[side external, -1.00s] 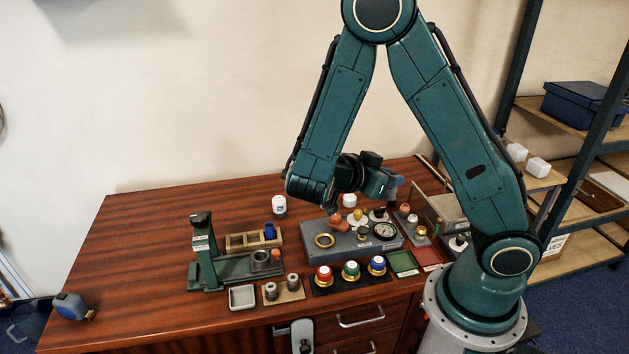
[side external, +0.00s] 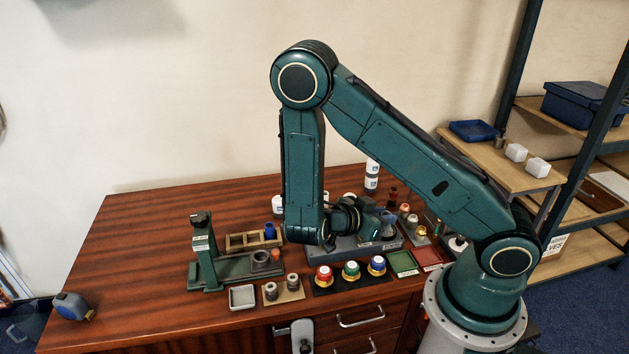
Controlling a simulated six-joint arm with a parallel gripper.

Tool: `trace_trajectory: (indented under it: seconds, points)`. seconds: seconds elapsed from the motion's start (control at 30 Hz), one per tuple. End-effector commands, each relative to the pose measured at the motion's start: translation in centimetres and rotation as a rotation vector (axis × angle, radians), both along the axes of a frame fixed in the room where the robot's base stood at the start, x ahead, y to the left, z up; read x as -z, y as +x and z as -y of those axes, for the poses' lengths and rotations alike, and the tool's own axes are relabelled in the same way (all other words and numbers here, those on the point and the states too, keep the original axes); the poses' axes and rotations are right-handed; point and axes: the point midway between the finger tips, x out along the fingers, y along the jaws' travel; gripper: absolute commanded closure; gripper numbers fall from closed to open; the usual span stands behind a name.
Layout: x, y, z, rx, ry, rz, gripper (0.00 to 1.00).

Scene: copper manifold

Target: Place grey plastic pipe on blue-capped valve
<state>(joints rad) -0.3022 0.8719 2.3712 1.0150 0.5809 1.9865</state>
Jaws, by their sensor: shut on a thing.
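The blue-capped valve (side external: 377,264) stands upright on a black mat, with a blue cap, white band and gold base. My gripper (side external: 388,217) is behind and above it, pointing right, low over the grey fixture block. It is shut on a small greyish piece at its end, which appears to be the grey plastic pipe. The piece is small and partly hidden by the wrist, so its outline and tilt are unclear. It is apart from the valve.
A red-capped valve (side external: 324,275) and a green-capped valve (side external: 351,270) stand left of the blue one. Green (side external: 403,262) and red (side external: 428,257) trays lie right. The fixture block (side external: 345,250) is partly hidden by my arm.

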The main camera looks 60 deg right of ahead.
Motion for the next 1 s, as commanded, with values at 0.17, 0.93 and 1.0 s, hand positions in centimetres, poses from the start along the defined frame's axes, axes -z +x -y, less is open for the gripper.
trace_trajectory:
  seconds: [0.17, 0.93, 1.0]
  points:
    - [2.4, 0.0, 0.0, 0.0, -0.001, -0.004, 0.98]
    - [6.7, 0.0, 0.0, 0.001, 0.0, -0.001, 0.98]
    - [7.3, 0.0, 0.0, 0.001, 0.0, -0.001, 0.98]
